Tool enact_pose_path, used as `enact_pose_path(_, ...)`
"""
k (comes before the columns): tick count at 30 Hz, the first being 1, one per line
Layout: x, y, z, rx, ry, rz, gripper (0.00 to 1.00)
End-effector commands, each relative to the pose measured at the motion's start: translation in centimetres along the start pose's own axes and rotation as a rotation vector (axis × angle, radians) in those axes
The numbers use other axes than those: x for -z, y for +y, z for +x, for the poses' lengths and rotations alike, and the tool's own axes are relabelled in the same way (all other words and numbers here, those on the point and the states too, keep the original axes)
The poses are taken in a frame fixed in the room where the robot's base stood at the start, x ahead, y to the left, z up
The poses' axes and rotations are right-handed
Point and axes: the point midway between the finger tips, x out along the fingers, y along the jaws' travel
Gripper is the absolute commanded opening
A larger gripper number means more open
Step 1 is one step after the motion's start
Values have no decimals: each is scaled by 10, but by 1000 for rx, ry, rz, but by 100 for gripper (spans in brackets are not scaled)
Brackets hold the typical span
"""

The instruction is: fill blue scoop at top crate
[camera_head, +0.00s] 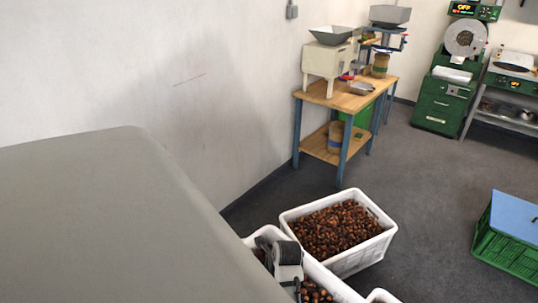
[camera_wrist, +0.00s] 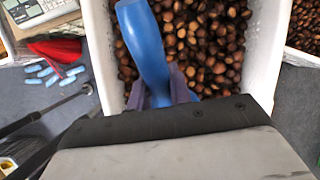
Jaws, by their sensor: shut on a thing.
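The blue scoop (camera_wrist: 146,45) shows in the wrist view as a long blue piece running from the top edge down between my fingers. My gripper (camera_wrist: 158,88) is shut on it. The scoop's bowl is not clearly visible. Behind the scoop is a white crate (camera_wrist: 262,45) full of brown chestnuts (camera_wrist: 208,45). I cannot tell whether the scoop touches the chestnuts. In the head view, my wrist is over a near white crate (camera_head: 318,268), whose chestnuts (camera_head: 316,292) are partly hidden. The scoop is hidden there.
Another full white crate (camera_head: 364,256) stands just beyond, and a third crate's rim (camera_head: 381,296) shows at the bottom edge. A green crate with a blue top (camera_head: 510,255) is at right. A wooden workbench (camera_head: 340,98) stands by the wall. A red object (camera_wrist: 57,50) lies left.

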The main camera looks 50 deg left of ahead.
Motion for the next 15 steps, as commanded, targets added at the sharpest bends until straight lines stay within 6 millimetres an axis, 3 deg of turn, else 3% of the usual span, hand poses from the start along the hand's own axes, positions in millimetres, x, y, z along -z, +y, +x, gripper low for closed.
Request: enact_pose_path(15,26,0,49,-2,-58,3,0)
